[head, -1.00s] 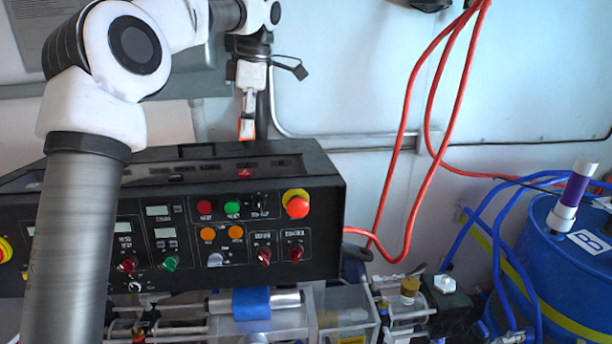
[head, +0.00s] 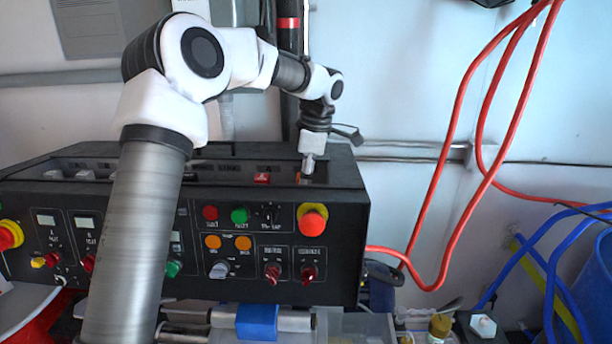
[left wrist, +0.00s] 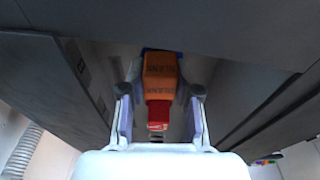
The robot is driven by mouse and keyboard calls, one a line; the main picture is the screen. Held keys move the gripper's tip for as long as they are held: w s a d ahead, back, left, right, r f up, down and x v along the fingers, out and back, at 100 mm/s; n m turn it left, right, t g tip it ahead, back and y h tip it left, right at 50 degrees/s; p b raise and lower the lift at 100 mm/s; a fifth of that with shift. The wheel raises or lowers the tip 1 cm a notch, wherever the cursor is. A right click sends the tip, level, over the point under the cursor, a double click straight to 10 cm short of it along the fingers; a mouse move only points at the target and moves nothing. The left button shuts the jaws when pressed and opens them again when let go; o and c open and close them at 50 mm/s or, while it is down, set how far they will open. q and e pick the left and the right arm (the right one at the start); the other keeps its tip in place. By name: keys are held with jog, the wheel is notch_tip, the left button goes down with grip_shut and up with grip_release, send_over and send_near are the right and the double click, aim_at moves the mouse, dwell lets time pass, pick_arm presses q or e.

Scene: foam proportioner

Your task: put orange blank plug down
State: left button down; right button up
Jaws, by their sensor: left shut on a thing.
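The orange blank plug (left wrist: 160,72) sits between the fingers of my left gripper (left wrist: 160,95) in the left wrist view, with dark lettering on its face. In the head view my left gripper (head: 306,176) points down into the recessed top of the black control console (head: 130,200), near its right end. Only a sliver of orange shows at the fingertips there. The console edge hides the plug's lower end, so I cannot tell whether it touches the recess floor. A red piece (left wrist: 158,114) shows close to the plug in the left wrist view. My right gripper is not in view.
In the console's recess lie a red block (head: 262,178) left of my gripper and white pieces (head: 84,174) farther left. The front carries a large red button (head: 313,219) and several knobs. Red hoses (head: 447,180) hang at the right; a blue barrel (head: 597,275) stands beyond.

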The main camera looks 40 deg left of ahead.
pick_arm(q)
jog(key=shift+s, duration=0.15)
jog(key=c, duration=0.8)
grip_release()
jog(key=shift+s+a+r, duration=0.1)
jog(key=shift+s, duration=0.05)
jog(key=shift+w, duration=0.2)
jog(key=r, duration=0.4)
jog(key=d+r, duration=0.1)
jog(key=r, duration=0.3)
jog(key=w+r+b, duration=0.1)
jog(key=r, duration=0.2)
jog(key=shift+d+r, duration=0.2)
jog(key=shift+r, duration=0.2)
